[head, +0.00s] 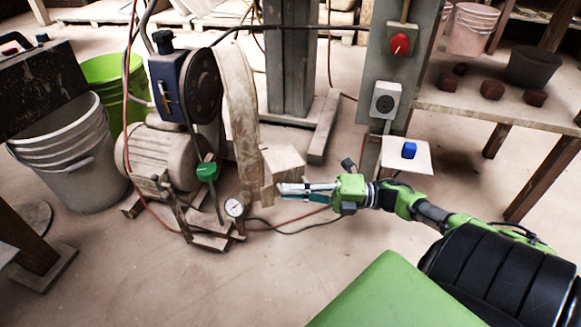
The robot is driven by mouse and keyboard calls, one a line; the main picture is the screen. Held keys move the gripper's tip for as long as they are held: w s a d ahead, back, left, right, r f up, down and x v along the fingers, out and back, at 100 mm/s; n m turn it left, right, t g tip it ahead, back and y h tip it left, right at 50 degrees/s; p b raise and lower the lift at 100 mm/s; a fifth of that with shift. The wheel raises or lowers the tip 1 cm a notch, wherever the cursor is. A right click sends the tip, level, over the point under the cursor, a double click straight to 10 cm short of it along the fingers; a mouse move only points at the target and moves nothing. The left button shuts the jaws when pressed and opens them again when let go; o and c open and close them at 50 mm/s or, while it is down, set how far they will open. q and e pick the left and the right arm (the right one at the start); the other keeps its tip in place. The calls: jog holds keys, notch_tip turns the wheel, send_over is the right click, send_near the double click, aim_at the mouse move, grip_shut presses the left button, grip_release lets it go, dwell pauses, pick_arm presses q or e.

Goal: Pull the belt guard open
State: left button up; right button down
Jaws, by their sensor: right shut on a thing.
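The belt guard (240,100) is a worn, pale curved panel beside the dark belt wheel (200,85) of the machine. A boxy pale part (285,160) shows at its lower right and seems to belong to it. My right gripper (283,188) reaches in from the right and is shut at the lower right edge of this part. The exact grip spot is small and partly hidden by the fingers. The wheel face is in view to the left of the guard. My left gripper is not in view.
A motor (160,155), a green knob (207,172) and a pressure gauge (234,208) sit low by the guard. A post with a red button (400,44) stands behind my right arm. Buckets (70,155) stand at left. The front floor is clear.

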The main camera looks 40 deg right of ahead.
jog(key=shift+r, duration=0.15)
jog(key=c, duration=2.2)
grip_release()
jog(key=v, duration=0.7)
jog(key=shift+d, duration=0.15)
